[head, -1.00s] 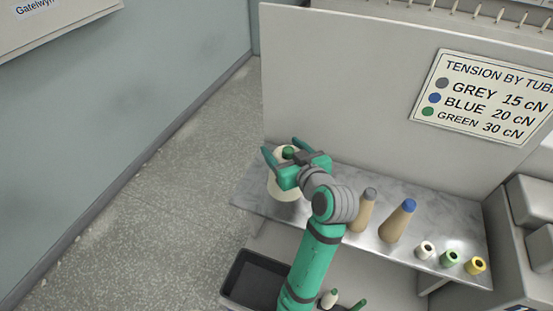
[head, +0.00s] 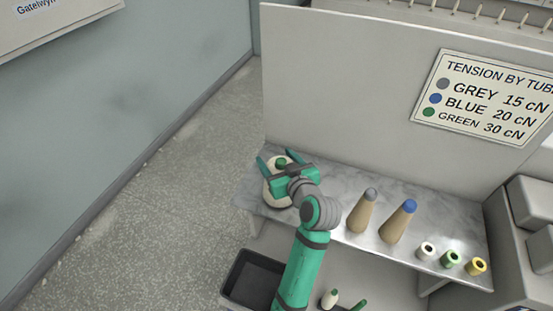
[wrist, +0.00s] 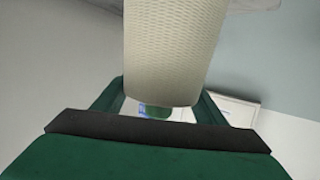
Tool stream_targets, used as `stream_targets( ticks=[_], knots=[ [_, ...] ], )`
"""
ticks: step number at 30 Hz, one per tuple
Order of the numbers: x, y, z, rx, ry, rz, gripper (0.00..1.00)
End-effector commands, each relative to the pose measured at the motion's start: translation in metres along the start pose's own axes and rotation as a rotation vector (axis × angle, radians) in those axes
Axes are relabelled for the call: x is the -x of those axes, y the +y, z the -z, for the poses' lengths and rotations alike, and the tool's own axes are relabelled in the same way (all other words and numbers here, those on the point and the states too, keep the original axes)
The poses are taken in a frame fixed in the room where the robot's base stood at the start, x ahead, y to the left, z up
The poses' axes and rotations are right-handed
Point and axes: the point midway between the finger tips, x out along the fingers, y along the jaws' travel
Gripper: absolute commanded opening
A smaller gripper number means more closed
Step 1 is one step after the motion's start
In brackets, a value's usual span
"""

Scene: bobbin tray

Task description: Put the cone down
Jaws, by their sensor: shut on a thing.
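The cone (head: 272,191) is cream-coloured with a green tip, at the left end of the grey marbled shelf (head: 330,190). My gripper (head: 275,161) is shut on it, one finger on each side near its top. In the wrist view the cone (wrist: 175,50) fills the upper middle with its woven cream surface, between the fingers of my gripper (wrist: 163,105). Its green tip shows below. The cone's base is partly hidden, and I cannot tell whether it touches the shelf.
A grey-tipped cone (head: 361,213) and a blue-tipped cone (head: 398,223) stand right of my arm. Several small bobbins (head: 451,259) sit farther right. A black bin (head: 250,280) is below the shelf. An upright panel (head: 350,90) with a tension sign (head: 486,98) rises behind.

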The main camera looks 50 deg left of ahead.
Motion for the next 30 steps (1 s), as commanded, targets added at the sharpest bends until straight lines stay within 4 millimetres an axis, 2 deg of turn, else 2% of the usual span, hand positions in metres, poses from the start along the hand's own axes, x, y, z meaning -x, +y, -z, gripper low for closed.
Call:
stream_targets(
  ticks=[1, 3, 14, 20, 30],
  knots=[
    [0.0, 0.0, -0.001, 0.0, -0.001, 0.0, 0.72],
    [0.0, 0.0, -0.001, 0.0, -0.001, 0.0, 0.84],
    [0.003, 0.0, 0.001, 0.0, 0.0, -0.001, 0.84],
    [0.031, 0.002, 0.001, 0.0, 0.0, -0.004, 0.84],
    [0.096, 0.001, 0.001, 0.0, 0.0, -0.003, 0.84]
  ],
)
